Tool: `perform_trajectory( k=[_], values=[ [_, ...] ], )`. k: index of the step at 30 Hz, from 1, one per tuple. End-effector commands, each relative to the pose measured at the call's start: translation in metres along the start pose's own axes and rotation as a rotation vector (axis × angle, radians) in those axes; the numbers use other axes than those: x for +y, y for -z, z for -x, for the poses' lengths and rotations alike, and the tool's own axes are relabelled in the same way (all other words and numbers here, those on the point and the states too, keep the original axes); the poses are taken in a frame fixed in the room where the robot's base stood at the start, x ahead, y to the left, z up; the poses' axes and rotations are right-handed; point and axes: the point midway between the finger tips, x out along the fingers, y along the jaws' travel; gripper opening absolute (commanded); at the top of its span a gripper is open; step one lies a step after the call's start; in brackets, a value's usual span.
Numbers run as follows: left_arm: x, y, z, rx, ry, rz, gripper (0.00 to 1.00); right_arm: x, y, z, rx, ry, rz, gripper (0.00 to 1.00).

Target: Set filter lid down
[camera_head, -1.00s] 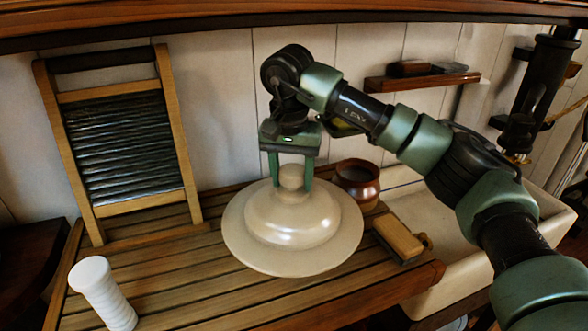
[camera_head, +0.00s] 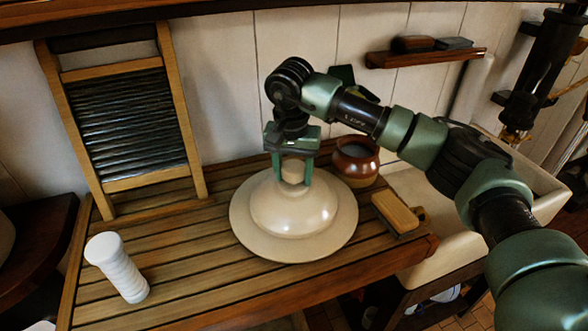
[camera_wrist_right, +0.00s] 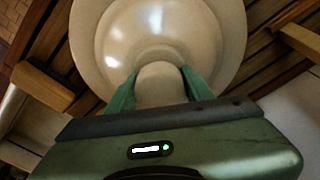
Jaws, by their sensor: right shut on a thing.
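The filter lid (camera_head: 292,213) is a wide cream dome with a broad rim and a knob on top. In the head view it is at or just above the slatted wooden board (camera_head: 190,262); I cannot tell if its rim touches the slats. My right gripper (camera_head: 292,180) comes down from above and is shut on the lid's knob. In the right wrist view the green fingers (camera_wrist_right: 160,88) stand on both sides of the knob, and the lid (camera_wrist_right: 155,35) spreads out beyond them. My left gripper is not in view.
A brown pot (camera_head: 355,162) stands close behind the lid at right. A brush (camera_head: 397,213) lies right of it, by the pale sink (camera_head: 425,215). A white ribbed cylinder (camera_head: 117,267) stands at front left. A washboard (camera_head: 125,120) leans on the wall.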

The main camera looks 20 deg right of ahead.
Motion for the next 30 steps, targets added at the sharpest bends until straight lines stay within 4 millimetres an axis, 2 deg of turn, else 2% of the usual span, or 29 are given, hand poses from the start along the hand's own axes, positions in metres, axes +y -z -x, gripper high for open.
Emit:
perform_trajectory(
  k=[3, 4, 6, 17, 18, 30],
  values=[
    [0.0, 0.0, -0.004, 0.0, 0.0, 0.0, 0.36, -0.001, 0.001, -0.001, 0.004, 0.005, 0.0, 0.0],
    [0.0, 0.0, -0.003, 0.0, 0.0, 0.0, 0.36, 0.0, 0.0, -0.002, 0.0, 0.0, 0.0, 0.6],
    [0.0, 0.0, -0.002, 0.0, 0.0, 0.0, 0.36, 0.0, 0.0, -0.002, 0.0, 0.0, 0.0, 0.73],
    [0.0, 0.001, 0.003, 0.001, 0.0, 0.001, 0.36, 0.0, 0.0, 0.003, 0.0, 0.0, 0.0, 0.73],
    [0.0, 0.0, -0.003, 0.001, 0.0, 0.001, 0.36, -0.001, 0.001, 0.004, 0.002, 0.002, 0.0, 0.73],
    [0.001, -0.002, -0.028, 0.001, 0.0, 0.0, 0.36, -0.001, 0.0, 0.066, 0.003, 0.002, 0.0, 0.73]
  ],
)
